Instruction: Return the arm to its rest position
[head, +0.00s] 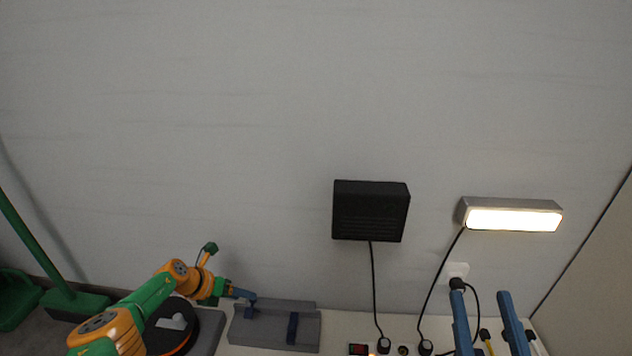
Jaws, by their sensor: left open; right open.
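My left arm, green and orange, comes in from the lower left in the head view. Its gripper (247,300) has blue fingers and is open, at the left end of a grey block-like fixture (268,335). I cannot tell whether it touches the fixture. My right gripper (487,310) shows as two blue fingers at the bottom right, spread apart with nothing visible between them. The rest of the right arm is out of view.
A black box (370,211) and a lit lamp (513,216) are on the wall, with cables running down to plugs on the white surface (330,346). A black disc (160,342) sits under my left arm. A green broom (38,243) stands far left.

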